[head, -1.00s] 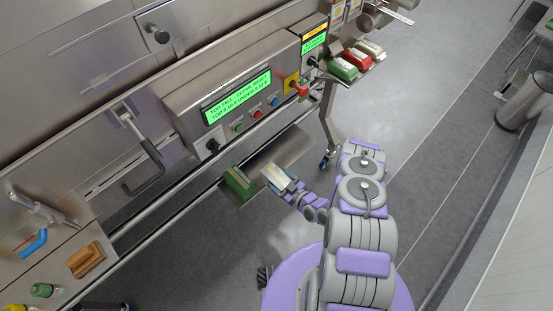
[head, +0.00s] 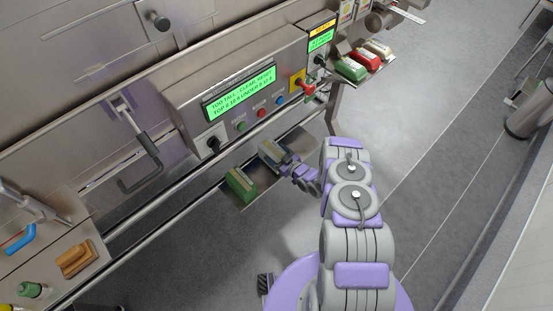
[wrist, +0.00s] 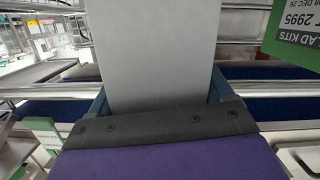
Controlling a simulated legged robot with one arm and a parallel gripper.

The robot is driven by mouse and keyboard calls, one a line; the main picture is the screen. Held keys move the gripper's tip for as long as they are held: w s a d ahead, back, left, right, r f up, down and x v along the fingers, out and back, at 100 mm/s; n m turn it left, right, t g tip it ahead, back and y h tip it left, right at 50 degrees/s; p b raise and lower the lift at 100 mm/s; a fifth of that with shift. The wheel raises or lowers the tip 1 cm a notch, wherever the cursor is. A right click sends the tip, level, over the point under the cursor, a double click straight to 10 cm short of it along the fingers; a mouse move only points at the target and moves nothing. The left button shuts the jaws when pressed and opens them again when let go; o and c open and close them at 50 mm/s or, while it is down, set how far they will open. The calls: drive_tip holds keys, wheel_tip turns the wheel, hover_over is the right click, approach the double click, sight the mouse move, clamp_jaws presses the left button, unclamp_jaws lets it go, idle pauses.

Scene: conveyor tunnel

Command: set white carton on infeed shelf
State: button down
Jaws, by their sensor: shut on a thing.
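The white carton (head: 270,150) looks greyish in the head view, with a pale stripe on top. My gripper (head: 277,154) is shut on it, and its blue fingers flank the carton's pale face (wrist: 155,55) in the wrist view. The carton is over the infeed shelf (head: 298,146), the steel plate below the control panel. I cannot tell whether it touches the shelf. A green carton (head: 240,185) stands on the shelf's left part, apart from the white one. Its labelled face (wrist: 300,32) shows at the wrist view's upper right.
The control panel (head: 232,98) behind the shelf reads "TOO TALL - CLEAR, RESET". A steel rail (head: 180,180) runs along the machine front. Red, green and white packs (head: 362,62) lie on a ledge at upper right. Open floor (head: 420,160) lies to the right.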

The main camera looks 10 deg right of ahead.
drive_tip(key=f, duration=0.2)
drive_tip(key=shift+a+f+b, duration=0.25)
drive_tip(key=shift+f+b, duration=0.1)
drive_tip(key=shift+r, duration=0.15)
drive_tip(key=shift+c, duration=1.4)
unclamp_jaws()
drive_tip(key=shift+o, duration=1.4)
drive_tip(key=shift+d, duration=0.1)
drive_tip(key=shift+s, duration=0.1)
